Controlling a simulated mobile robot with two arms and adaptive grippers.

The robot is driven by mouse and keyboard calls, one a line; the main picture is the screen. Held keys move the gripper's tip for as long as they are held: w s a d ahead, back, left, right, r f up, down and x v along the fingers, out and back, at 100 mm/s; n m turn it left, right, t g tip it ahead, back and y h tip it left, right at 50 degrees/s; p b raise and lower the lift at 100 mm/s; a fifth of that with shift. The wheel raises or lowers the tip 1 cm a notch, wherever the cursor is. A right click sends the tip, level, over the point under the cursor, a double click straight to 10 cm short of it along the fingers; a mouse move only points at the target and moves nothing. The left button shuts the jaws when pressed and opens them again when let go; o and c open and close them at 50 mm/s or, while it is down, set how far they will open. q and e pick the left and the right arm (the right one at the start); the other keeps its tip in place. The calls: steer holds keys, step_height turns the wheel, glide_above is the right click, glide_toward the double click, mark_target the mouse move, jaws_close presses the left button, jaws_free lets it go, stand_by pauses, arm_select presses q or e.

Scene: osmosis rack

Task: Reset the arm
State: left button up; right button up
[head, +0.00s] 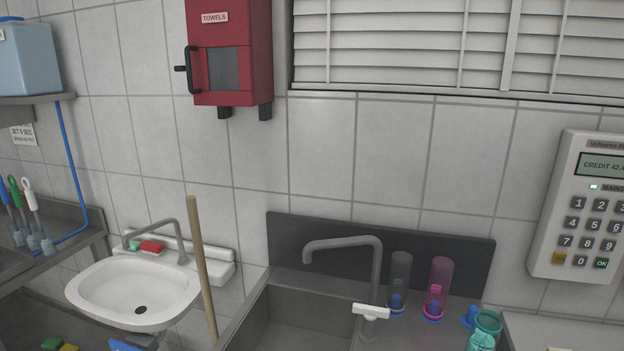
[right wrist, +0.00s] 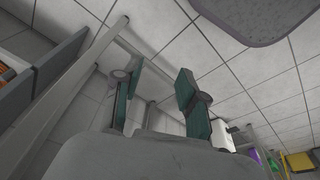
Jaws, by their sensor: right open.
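My right gripper (right wrist: 159,70) shows in the right wrist view with its two teal fingers apart. Nothing is between the fingers. Tiled floor or wall and pale bars lie behind them. Neither gripper can be made out in the head view, and my left gripper is in neither view.
The head view shows a white basin (head: 135,290), a wooden pole (head: 201,265), a steel sink (head: 300,325) with a tap (head: 376,265), a pink cylinder (head: 441,275), a red towel dispenser (head: 230,45) and a keypad panel (head: 587,210). A pale bar (right wrist: 80,75) runs beside my right gripper.

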steer(key=s+d+f+g+b, duration=0.1)
steer(key=s+d+f, duration=0.1)
steer(key=s+f, duration=1.3)
steer(key=shift+s+d+f+b, duration=0.35)
steer(key=shift+d+f+b, duration=0.05)
steer(key=shift+f, duration=0.2)
